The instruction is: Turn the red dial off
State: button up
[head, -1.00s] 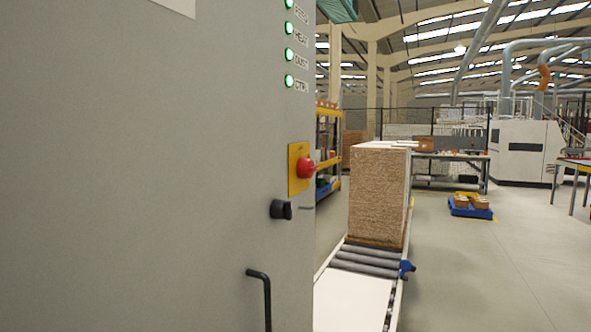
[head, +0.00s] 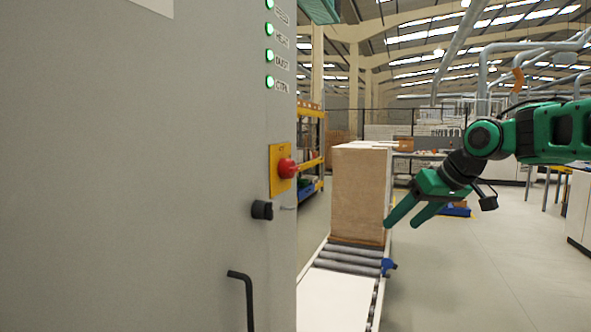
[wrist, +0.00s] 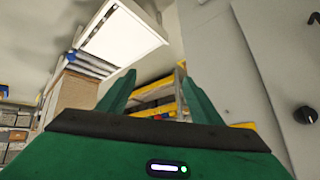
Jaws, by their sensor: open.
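The red dial (head: 288,168) is a round red knob on a yellow plate (head: 279,170), on the right edge of a grey cabinet. A black knob (head: 262,210) sits below it; a black knob also shows at the right of the wrist view (wrist: 305,115). I cannot make out the red dial in the wrist view. My green gripper (head: 402,224) is to the right of the dial, clear of the cabinet, in front of the conveyor's stack. Its fingers point down and left. In the wrist view its two fingers (wrist: 158,77) stand apart with nothing between them.
The grey cabinet (head: 130,190) fills the left, with several lit green lamps above the dial and a black handle (head: 242,290) below. A roller conveyor (head: 345,262) carries a tall stack of boards (head: 360,195). Open floor (head: 470,280) lies to the right.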

jog(key=w+a+r+n+y, duration=0.4)
jog(key=w+a+r, duration=0.2)
jog(key=a+r, duration=0.25)
jog(key=n+g+y, duration=0.2)
jog(key=n+y, duration=0.2)
jog(key=n, duration=0.2)
send_near(293, 166)
jog(key=x, duration=0.9)
jog(key=shift+a, duration=0.2)
jog(key=shift+c, duration=0.6)
jog(key=c, duration=0.9)
jog(key=shift+d, duration=0.2)
jog(key=shift+c, duration=0.2)
jog(key=shift+a, duration=0.1)
